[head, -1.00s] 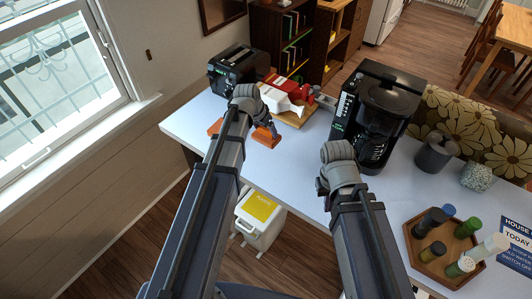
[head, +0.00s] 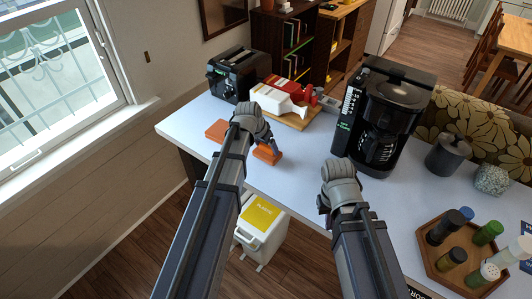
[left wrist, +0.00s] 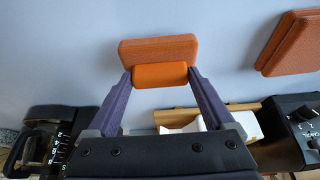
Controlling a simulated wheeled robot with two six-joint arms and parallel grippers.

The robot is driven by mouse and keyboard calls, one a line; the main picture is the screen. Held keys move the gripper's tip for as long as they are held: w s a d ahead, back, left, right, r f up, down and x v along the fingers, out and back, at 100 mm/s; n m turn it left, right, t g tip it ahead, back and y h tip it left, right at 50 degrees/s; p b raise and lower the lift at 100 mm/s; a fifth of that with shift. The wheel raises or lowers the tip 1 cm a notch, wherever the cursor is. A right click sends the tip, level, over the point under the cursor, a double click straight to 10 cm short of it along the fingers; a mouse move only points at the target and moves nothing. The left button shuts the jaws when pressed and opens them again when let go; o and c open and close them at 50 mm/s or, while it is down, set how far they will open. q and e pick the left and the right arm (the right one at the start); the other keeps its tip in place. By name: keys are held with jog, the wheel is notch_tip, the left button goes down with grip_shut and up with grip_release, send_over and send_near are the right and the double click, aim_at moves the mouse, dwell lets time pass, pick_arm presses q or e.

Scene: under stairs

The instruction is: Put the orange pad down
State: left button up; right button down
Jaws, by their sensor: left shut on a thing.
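My left gripper (left wrist: 162,90) is shut on the orange pad (left wrist: 160,75), a small bright rounded block between its fingertips in the left wrist view. A larger, duller orange-brown block (left wrist: 158,48) lies directly beyond the pad; I cannot tell whether they touch. In the head view my left gripper (head: 272,143) is over the table's left part, with orange (head: 267,154) showing at its fingertips. A second orange-brown block (head: 216,130) lies to its left and also shows in the left wrist view (left wrist: 290,42). My right gripper (head: 324,206) is near the front edge, its fingers mostly hidden.
A tray of jars (head: 432,268) is at right. A white bin (head: 262,238) stands below the front edge.

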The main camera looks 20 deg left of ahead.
pick_arm(q)
jog(key=shift+f, duration=0.65)
pick_arm(e)
jog(key=shift+f, duration=0.65)
pick_arm(q)
jog(key=shift+f+b, duration=0.25)
jog(key=shift+b, duration=0.15)
jog(key=o, duration=0.9)
jog(key=shift+r, duration=0.1)
pick_arm(e)
jog(key=shift+f, duration=0.1)
